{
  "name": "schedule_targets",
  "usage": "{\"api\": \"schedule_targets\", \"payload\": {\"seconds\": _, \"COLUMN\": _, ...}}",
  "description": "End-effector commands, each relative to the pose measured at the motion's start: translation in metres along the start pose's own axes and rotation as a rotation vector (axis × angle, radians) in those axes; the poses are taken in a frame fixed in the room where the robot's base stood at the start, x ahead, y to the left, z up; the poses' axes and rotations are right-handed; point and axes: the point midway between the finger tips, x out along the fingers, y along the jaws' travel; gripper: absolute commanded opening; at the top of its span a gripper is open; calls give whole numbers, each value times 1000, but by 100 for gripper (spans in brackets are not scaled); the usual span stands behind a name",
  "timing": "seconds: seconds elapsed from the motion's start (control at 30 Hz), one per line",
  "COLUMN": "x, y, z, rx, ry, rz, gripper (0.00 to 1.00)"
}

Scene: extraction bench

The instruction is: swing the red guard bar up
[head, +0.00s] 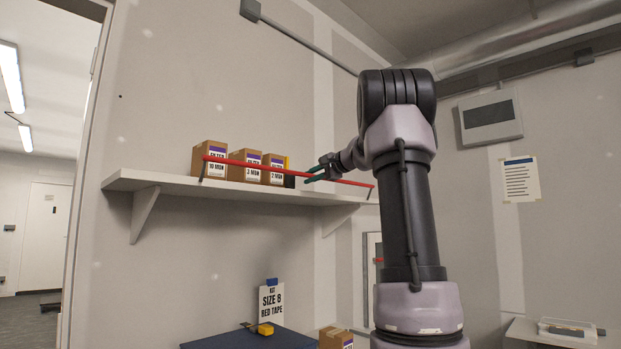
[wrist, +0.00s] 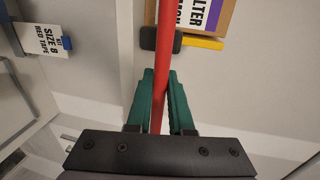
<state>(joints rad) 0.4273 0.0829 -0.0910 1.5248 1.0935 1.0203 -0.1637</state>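The red guard bar (head: 232,162) runs lengthwise along the front of the wall shelf, across the fronts of the cartons. Its right end is near the shelf's right end. My gripper (head: 312,174) is at the bar, right of the cartons. In the wrist view, the bar (wrist: 167,35) passes between the two green fingers (wrist: 161,80), which lie close on both sides of it. The fingers look shut on it. The bar's far end is out of the wrist view, and my arm stands in front of the area right of the shelf.
Several filter cartons (head: 245,165) stand on the shelf (head: 150,181); one also shows in the wrist view (wrist: 220,18). A dark block (wrist: 161,39) sits by the bar there. Below are a blue surface (head: 250,340), a yellow tape measure (head: 265,329) and a Size 8 sign (head: 271,302).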

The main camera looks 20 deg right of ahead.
Motion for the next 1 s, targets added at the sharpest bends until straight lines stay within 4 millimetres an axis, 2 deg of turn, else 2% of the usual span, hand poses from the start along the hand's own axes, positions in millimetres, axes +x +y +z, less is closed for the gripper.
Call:
{"api": "schedule_targets", "payload": {"seconds": 0.23, "x": 5, "y": -4, "z": 1, "rx": -4, "ry": -8, "rz": 62, "gripper": 0}}
{"api": "schedule_targets", "payload": {"seconds": 0.7, "x": 23, "y": -10, "z": 1, "rx": -5, "ry": -7, "rz": 368, "gripper": 0}}
{"api": "schedule_targets", "payload": {"seconds": 1.0, "x": 24, "y": -10, "z": 0, "rx": -1, "ry": 0, "rz": 418, "gripper": 0}}
